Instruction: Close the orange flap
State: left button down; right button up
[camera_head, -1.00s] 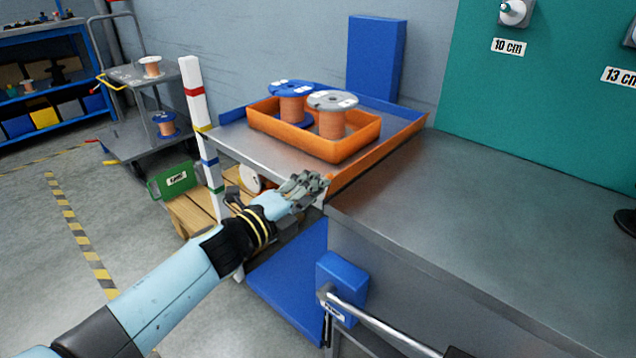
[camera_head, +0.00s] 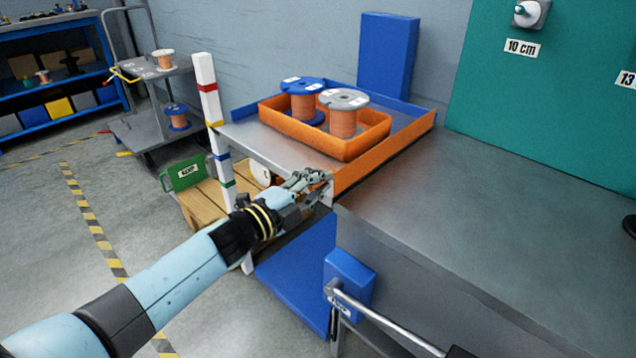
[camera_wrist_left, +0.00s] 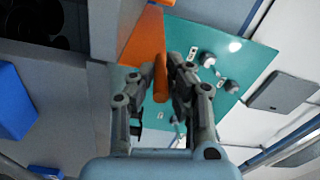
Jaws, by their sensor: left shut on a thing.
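The orange flap (camera_head: 370,162) runs along the right side of the metal shelf, beside the grey worktop, and looks raised. My left gripper (camera_head: 325,180) is at its near end. In the left wrist view, my left gripper (camera_wrist_left: 161,75) is shut on a rounded orange piece at the flap's end. The flap (camera_wrist_left: 146,38) stretches away beyond the fingers there. My right gripper is not in view.
An orange tray (camera_head: 335,148) with a blue spool (camera_head: 302,100) and a grey-topped spool (camera_head: 342,118) stands on the shelf. The grey worktop (camera_head: 500,210) is clear nearby. A striped post (camera_head: 208,100) stands left of the shelf.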

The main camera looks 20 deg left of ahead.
pick_arm(q)
jog(key=shift+w+r, duration=0.1)
jog(key=shift+r, duration=0.05)
jog(key=c, duration=1.3)
grip_release()
jog(key=shift+a, duration=0.1)
jog(key=shift+c, duration=0.2)
jog(key=shift+s, duration=0.2)
jog(key=v, duration=1.1)
jog(key=shift+s+a, duration=0.15)
jog(key=shift+s, duration=0.2)
